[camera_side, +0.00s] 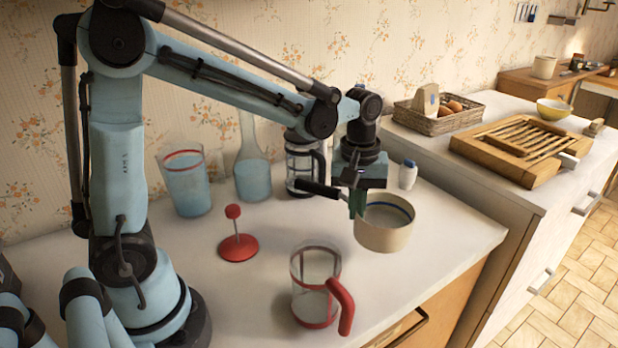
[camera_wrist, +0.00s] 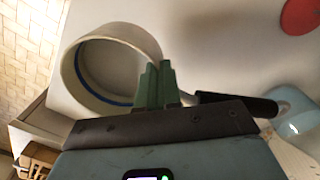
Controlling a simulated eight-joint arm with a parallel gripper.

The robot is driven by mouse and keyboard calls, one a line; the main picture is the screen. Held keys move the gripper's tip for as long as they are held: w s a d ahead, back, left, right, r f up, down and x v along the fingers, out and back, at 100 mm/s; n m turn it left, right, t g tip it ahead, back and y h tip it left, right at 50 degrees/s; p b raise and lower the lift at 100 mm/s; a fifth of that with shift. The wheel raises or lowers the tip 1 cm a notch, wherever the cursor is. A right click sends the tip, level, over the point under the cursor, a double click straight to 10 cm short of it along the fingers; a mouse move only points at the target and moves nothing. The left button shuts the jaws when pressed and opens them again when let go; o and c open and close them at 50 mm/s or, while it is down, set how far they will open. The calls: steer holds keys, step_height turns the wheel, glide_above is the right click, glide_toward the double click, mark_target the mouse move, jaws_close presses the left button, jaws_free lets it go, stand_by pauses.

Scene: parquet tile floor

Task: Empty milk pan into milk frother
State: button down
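The milk pan (camera_side: 384,236) is cream-coloured with a blue line inside its rim and a dark handle (camera_side: 318,189). It is roughly level near the counter's right end and appears to be off the surface. My gripper (camera_side: 357,204) has its green fingers closed on the handle beside the pan wall. The wrist view shows the fingers (camera_wrist: 157,84) close together, the pan (camera_wrist: 92,104) and the handle (camera_wrist: 238,104). I cannot tell how much milk is inside. The milk frother (camera_side: 314,296), a clear glass jug with red bands and a red handle, stands upright at the front, open-topped.
A red plunger lid (camera_side: 238,248) stands left of the frother. Behind are a glass (camera_side: 187,184), a flask (camera_side: 252,178), a French press (camera_side: 303,165) and a small white jar (camera_side: 408,175). The counter (camera_side: 440,262) is clear between pan and frother.

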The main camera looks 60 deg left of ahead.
steer(key=shift+d, duration=0.1)
steer(key=s+d+r+n, duration=0.4)
steer(key=s+d+r, duration=0.15)
steer(key=d, duration=0.55)
steer(key=s+d+r+n+h, duration=0.1)
steer(key=s+n+h, duration=0.1)
steer(key=s, duration=0.4)
steer(key=s+d+r+n+h, duration=0.2)
steer(key=s+n+h, duration=0.1)
steer(key=s, duration=0.4)
steer(key=shift+r+t, duration=0.25)
steer(key=shift+t, duration=0.05)
stand_by(0.4)
steer(key=a+h, duration=0.1)
steer(key=a+r+h, duration=0.1)
steer(key=h, duration=0.1)
steer(key=shift+s+a+r, duration=0.1)
steer(key=shift+s+a, duration=0.05)
steer(key=shift+a, duration=0.05)
stand_by(0.7)
steer(key=shift+s+a+r+t+h, duration=0.1)
steer(key=shift+a+r+t+h, duration=0.25)
steer(key=shift+h, duration=0.7)
steer(key=shift+a+r+t+h, duration=0.1)
steer(key=shift+a+r+h, duration=0.3)
steer(key=shift+h, duration=0.65)
